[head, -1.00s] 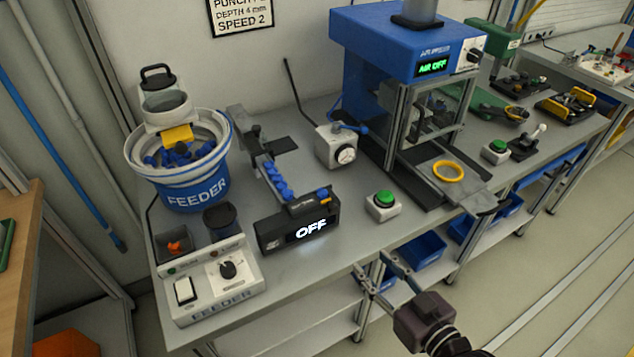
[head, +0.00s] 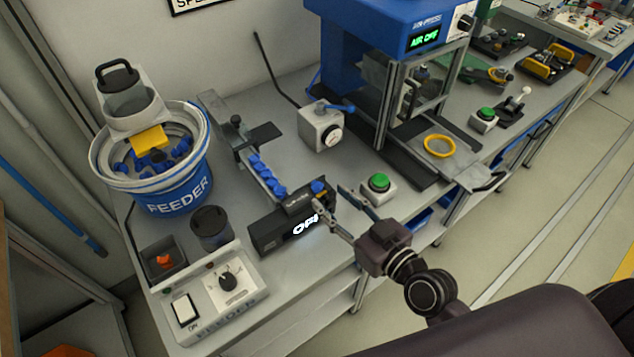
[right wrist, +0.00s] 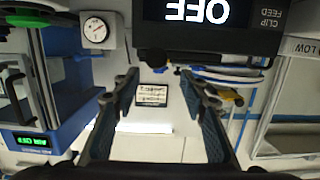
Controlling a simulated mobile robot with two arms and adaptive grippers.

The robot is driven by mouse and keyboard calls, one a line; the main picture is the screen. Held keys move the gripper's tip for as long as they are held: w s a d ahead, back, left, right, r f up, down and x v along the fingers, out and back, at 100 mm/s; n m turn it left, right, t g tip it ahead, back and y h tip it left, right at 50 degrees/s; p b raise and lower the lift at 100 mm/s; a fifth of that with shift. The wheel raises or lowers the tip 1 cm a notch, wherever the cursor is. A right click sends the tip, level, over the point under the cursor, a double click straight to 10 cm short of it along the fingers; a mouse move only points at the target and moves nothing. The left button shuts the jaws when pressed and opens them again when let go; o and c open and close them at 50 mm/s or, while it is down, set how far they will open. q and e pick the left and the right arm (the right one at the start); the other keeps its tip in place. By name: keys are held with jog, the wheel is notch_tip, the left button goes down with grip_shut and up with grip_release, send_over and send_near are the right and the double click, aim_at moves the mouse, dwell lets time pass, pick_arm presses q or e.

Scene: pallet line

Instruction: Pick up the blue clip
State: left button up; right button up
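A blue clip (head: 318,187) sits at the right end of the black clip feed unit (head: 268,233), whose display reads OFF. More blue clips (head: 266,176) line the rail that leads into the unit. My right gripper (head: 331,202) is open and empty, its fingers spread just to the right of the end clip and in front of the unit. In the right wrist view the fingers (right wrist: 158,80) are apart with nothing between them, and the unit's display appears upside down above them. My left gripper is not in view.
A green push button (head: 379,182) stands close to the right of my gripper. The feeder bowl (head: 178,203), a dark cup (head: 211,228) and the feeder control box (head: 215,295) are at the left. The blue press (head: 388,22) with a yellow ring (head: 439,146) is at the right.

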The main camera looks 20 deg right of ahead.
aim_at(321, 188)
jog(key=x, duration=0.2)
jog(key=p+x, duration=0.1)
jog(key=shift+w+a+r, duration=0.15)
jog(key=shift+w+r, duration=0.05)
jog(key=shift+w, duration=0.15)
jog(key=shift+w+f, duration=0.1)
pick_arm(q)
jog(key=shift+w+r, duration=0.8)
pick_arm(e)
jog(key=c, duration=0.9)
jog(key=shift+o, duration=0.2)
